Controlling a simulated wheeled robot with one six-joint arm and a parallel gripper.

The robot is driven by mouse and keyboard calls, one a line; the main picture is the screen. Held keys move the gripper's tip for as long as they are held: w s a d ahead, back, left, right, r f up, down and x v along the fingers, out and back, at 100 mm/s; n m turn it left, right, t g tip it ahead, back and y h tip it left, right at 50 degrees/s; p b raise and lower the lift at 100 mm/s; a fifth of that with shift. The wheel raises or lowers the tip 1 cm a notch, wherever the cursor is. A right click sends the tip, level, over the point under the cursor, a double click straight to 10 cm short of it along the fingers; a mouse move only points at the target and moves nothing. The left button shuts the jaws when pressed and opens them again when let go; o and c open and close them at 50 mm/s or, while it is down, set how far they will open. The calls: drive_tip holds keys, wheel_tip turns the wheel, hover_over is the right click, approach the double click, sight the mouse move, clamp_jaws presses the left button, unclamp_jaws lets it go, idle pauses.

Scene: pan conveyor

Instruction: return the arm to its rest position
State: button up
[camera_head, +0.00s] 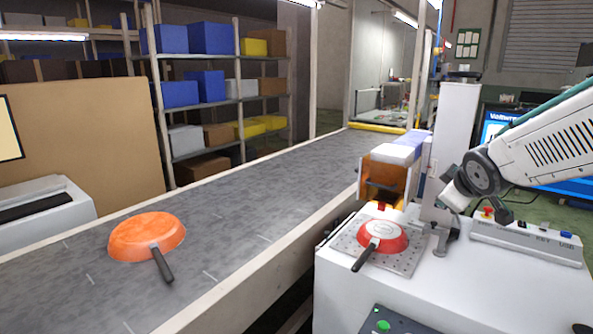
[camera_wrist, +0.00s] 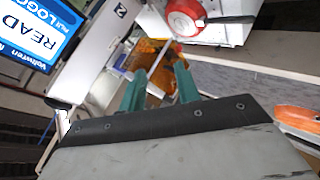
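My gripper (camera_wrist: 160,84) shows in the wrist view as two teal fingers set apart, with nothing held between them. In the head view my white and grey arm (camera_head: 545,150) reaches in from the right edge, bent down at a dark joint over the machine's right side. I cannot make out the fingers there.
A white upright column (camera_head: 456,135) and a control box (camera_head: 525,240) stand close to my arm. A blue screen (camera_wrist: 42,30) is behind. Shelves with bins (camera_head: 215,90) stand beyond the belt.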

drive_tip(key=s+a+f+m+g, duration=0.1)
drive_tip(key=s+a+m+g, duration=0.1)
drive_tip(key=s, duration=0.9)
drive_tip(key=s+a+f+m+g+y, duration=0.1)
drive_tip(key=s+a+m+g, duration=0.2)
drive_tip(key=s, duration=0.8)
drive_tip(key=s+a+f+m+g+y, duration=0.1)
drive_tip(key=s+a+m+g, duration=0.1)
drive_tip(key=s, duration=0.9)
drive_tip(key=shift+s+a+f+m+g, duration=0.15)
drive_tip(key=shift+a+f+m+g, duration=0.35)
drive_tip(key=shift+g, duration=0.6)
